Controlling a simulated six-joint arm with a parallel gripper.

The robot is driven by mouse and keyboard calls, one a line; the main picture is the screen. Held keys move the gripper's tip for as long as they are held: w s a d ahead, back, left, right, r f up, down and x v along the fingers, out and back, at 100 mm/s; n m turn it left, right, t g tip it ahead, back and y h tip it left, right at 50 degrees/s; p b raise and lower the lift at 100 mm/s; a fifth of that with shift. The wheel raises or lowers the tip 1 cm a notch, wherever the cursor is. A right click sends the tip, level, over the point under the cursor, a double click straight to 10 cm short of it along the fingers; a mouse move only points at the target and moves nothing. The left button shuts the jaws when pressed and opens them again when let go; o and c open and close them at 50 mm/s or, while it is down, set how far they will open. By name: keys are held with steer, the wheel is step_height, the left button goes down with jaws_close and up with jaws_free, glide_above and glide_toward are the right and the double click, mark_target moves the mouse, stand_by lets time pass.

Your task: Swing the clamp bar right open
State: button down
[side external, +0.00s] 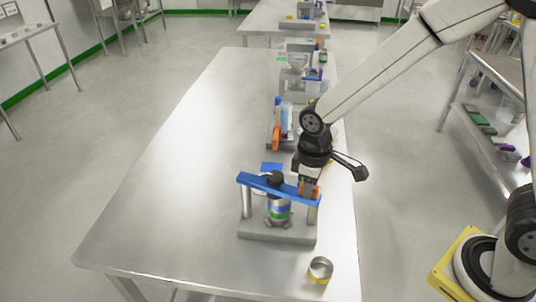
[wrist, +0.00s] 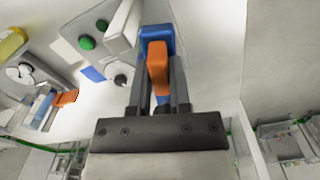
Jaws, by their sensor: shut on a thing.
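The clamp bar (side external: 255,183) is blue and lies across the top of a small grey stand (side external: 277,236) with two posts. It spans from the left post to the right post, above a bottle (side external: 278,211) with a blue and green label. A black knob sits on the bar's middle. My gripper (side external: 309,190) is at the bar's right end, shut on its orange handle (wrist: 158,68). In the wrist view the orange handle is between the two fingers (wrist: 158,90), with the blue bar (wrist: 157,33) just beyond it.
A yellow-edged ring (side external: 320,270) lies near the table's front right. Behind the stand is another fixture with an orange part (side external: 276,136), and more equipment stands farther back. The left side of the steel table (side external: 180,150) is clear.

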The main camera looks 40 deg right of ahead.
steer(key=w+a+m, duration=0.2)
steer(key=a+m, duration=1.3)
steer(key=a, duration=0.4)
steer(key=shift+w, duration=0.4)
steer(key=shift+a+r, duration=0.15)
steer(key=c, duration=0.9)
jaws_free()
steer(key=shift+w, duration=0.1)
steer(key=o, duration=0.3)
steer(key=shift+o, duration=0.2)
